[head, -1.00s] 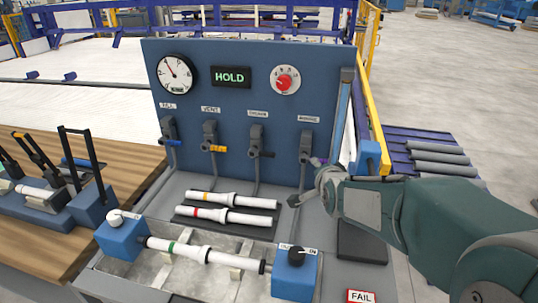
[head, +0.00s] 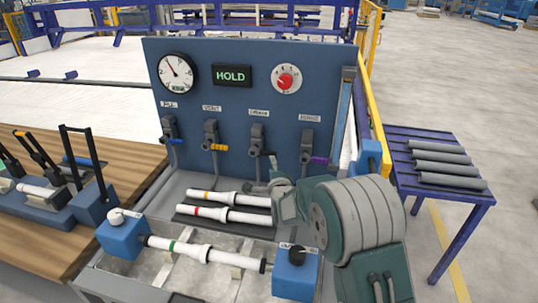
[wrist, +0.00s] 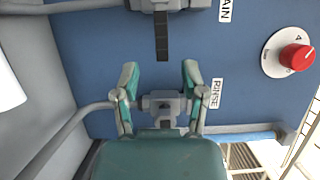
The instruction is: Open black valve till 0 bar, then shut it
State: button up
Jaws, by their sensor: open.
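The black valve (head: 258,140) is the third valve from the left on the blue panel, with its black handle (head: 269,154) pointing right. The black handle also shows at the top of the wrist view (wrist: 162,36). My gripper (head: 260,187) is below this valve in the head view. In the wrist view my gripper (wrist: 160,78) has its fingers apart and nothing between the tips; the black handle is ahead of them. The pressure gauge (head: 177,73) has its needle pointing upper left; its numbers are too small to read. The display (head: 232,75) reads HOLD.
Blue-handled (head: 169,130), yellow-handled (head: 211,135) and purple-handled (head: 307,147) valves flank it. A red knob (head: 285,82) is at upper right. White pipes (head: 228,198) lie in front of the panel, beside my gripper. A blue clamp block (head: 296,272) stands below my arm.

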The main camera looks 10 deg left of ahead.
aim_at(269, 155)
jog(key=shift+x, duration=3.45)
grip_shut()
